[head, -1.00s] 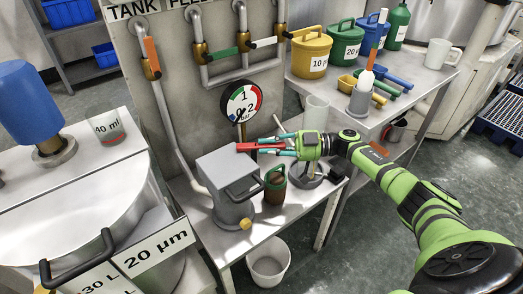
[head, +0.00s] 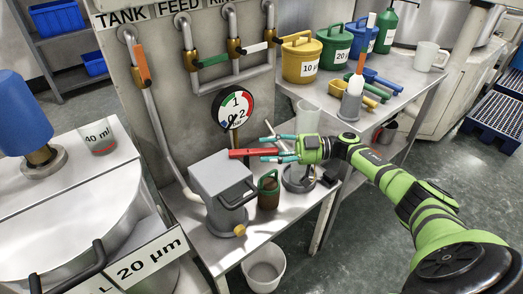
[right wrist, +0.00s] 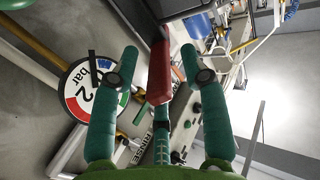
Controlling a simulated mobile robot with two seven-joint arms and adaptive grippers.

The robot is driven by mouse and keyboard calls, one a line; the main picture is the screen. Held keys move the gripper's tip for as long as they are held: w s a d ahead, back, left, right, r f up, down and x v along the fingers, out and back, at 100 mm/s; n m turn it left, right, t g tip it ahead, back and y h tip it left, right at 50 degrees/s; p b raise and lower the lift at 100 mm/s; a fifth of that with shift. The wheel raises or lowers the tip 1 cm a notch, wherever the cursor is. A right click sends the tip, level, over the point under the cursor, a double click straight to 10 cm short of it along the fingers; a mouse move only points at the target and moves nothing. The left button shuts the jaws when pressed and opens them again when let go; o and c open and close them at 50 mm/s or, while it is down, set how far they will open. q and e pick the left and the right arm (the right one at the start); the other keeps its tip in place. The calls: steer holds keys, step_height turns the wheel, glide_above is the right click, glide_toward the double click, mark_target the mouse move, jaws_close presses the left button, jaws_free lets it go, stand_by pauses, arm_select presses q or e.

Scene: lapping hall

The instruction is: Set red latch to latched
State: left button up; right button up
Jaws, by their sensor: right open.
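The red latch (head: 245,153) is a red bar at the top right of a grey box (head: 220,178) on the metal bench. My right gripper (head: 268,143) comes in from the right with its teal fingers open. The latch reaches in between the fingers. In the right wrist view the red latch (right wrist: 159,72) lies between the two spread fingertips (right wrist: 159,52), with a gap on each side. I cannot make out the latch's mount behind the box. My left gripper is not in view.
A pressure gauge (head: 234,109) stands just behind the latch. A green-handled container (head: 268,189) and a clear cylinder (head: 308,120) are close to my gripper. A bucket (head: 264,268) stands on the floor below.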

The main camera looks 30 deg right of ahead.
steer(key=v, duration=0.9)
steer(key=shift+d, duration=0.35)
steer(key=shift+s+r, duration=0.1)
